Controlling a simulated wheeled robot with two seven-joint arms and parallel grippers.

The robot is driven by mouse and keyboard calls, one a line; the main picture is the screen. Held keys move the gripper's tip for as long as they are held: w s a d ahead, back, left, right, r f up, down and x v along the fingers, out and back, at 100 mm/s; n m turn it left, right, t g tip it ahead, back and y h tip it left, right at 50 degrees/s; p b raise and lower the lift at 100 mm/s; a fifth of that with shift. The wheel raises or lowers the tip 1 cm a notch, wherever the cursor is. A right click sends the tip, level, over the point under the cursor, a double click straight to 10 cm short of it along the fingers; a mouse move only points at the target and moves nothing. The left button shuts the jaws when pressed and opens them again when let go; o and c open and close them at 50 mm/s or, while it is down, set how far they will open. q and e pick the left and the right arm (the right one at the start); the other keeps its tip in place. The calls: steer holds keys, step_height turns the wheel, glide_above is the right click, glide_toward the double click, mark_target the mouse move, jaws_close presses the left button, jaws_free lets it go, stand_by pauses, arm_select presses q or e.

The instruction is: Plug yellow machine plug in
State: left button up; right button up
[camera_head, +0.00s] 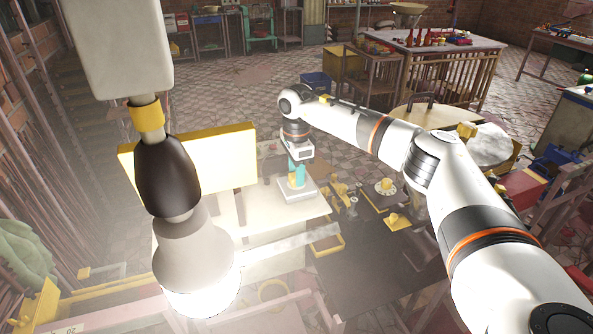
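My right arm comes in from the right, and its gripper (296,177) points down with teal fingers. A small yellow piece, which looks like the plug (292,181), is at the fingertips. It is just above or touching a pale, flat block (299,194) on the light tabletop. The parts are too small to tell whether the fingers are shut on the plug or whether it sits in the block. A large yellow panel (225,160), perhaps part of the yellow machine, stands left of the gripper. My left gripper is not in view.
A lit hanging bulb (195,255) fills the left foreground and hides part of the yellow panel and the light table (262,222).

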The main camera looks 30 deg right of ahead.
steer(key=o, duration=0.3)
steer(key=shift+o, duration=0.2)
steer(key=shift+r, duration=0.4)
step_height(320, 180, up, 11)
steer(key=b, duration=0.3)
